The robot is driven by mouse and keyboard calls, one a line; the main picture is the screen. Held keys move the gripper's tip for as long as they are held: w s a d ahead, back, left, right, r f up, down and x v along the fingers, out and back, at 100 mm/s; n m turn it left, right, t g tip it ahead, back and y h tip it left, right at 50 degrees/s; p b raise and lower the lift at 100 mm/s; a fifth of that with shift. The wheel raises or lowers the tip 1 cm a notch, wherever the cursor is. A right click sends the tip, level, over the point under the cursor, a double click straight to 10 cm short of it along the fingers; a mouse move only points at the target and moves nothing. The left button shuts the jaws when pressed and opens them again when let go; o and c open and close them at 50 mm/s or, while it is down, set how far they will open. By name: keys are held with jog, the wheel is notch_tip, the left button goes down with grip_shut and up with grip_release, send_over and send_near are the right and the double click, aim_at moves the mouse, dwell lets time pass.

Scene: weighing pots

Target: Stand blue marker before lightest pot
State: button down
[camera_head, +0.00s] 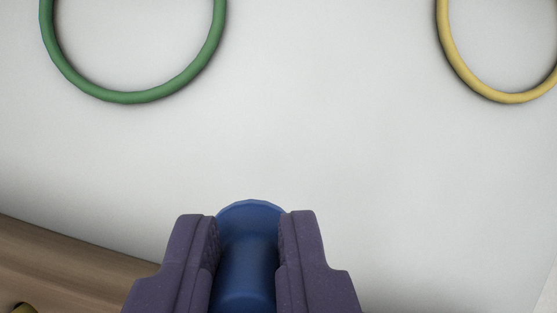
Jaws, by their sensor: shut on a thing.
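My gripper (248,247), with two purple fingers, is at the bottom middle of the head camera view. It is shut on the blue marker (247,270), a round blue piece with a wider rounded end at the top. The marker's lower part is cut off by the picture's edge. I cannot tell how far it is from the surface below. No pot can be made out as such in this view.
A green ring (133,97) lies on the pale surface (330,130) at the upper left. A yellow ring (465,73) is at the upper right. The middle is clear.

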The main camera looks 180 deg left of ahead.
notch_tip(320, 180, down, 8)
jog(key=b, duration=0.3)
jog(key=shift+r, duration=0.15)
jog(key=shift+f, duration=0.25)
jog(key=c, duration=1)
grip_release()
jog(key=shift+r, duration=0.1)
jog(key=shift+r, duration=0.1)
